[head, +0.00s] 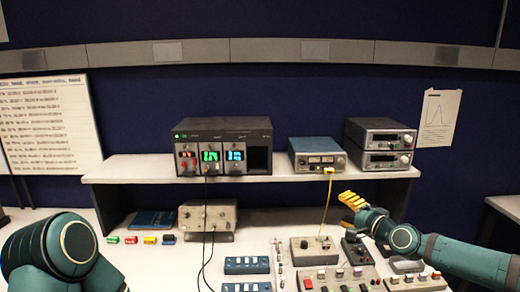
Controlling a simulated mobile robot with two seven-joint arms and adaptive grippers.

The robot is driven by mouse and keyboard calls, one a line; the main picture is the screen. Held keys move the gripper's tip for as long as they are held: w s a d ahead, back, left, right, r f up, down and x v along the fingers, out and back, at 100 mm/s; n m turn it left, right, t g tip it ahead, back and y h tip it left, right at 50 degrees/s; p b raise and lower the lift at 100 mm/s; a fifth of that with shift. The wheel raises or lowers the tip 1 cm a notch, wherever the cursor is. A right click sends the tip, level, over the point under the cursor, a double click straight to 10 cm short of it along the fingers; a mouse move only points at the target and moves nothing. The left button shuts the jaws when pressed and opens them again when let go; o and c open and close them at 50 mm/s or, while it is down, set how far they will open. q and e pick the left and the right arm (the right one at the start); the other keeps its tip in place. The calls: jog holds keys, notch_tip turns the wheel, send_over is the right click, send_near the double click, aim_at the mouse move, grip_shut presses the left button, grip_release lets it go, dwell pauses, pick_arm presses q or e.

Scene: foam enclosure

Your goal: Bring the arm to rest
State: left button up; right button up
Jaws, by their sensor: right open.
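My right arm comes in from the right, and my right gripper (352,201) with yellow fingers is open and empty. It hangs in the air in front of the shelf, above the control boxes at the bench's right side. My left arm shows only as a green link at the lower left, and its gripper is not in view.
A shelf (140,171) carries a rack instrument (222,123) with lit displays, a blue unit (318,155) and two stacked grey units (381,144). A yellow cable (326,205) hangs near my right gripper. Blue blocks (247,265) and control boxes (314,250) crowd the bench.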

jog(key=s+a+f+n+g+y+b, duration=0.15)
jog(key=a+f+g, duration=0.25)
jog(key=a+f, duration=0.9)
jog(key=s+a+f+n+g+b, duration=0.25)
jog(key=s+a+f+n, duration=0.2)
jog(key=s+f, duration=0.7)
pick_arm(q)
notch_tip(320, 180, down, 8)
jog(key=b, duration=0.2)
jog(key=shift+w+b, duration=0.3)
jog(key=shift+w, duration=0.15)
pick_arm(e)
jog(key=s+d+f+n+g+h, duration=0.1)
jog(key=s+f+g+h, duration=0.1)
jog(key=s+f, duration=0.7)
jog(key=s+d+f+n+g+h, duration=0.1)
jog(key=s+f+n+g+h, duration=0.1)
jog(key=s+f, duration=0.6)
jog(key=shift+s+d+f+n+g+h, duration=0.35)
jog(key=shift+s+g+h, duration=0.15)
jog(key=shift+g, duration=0.75)
pick_arm(q)
jog(key=shift+a+f, duration=0.1)
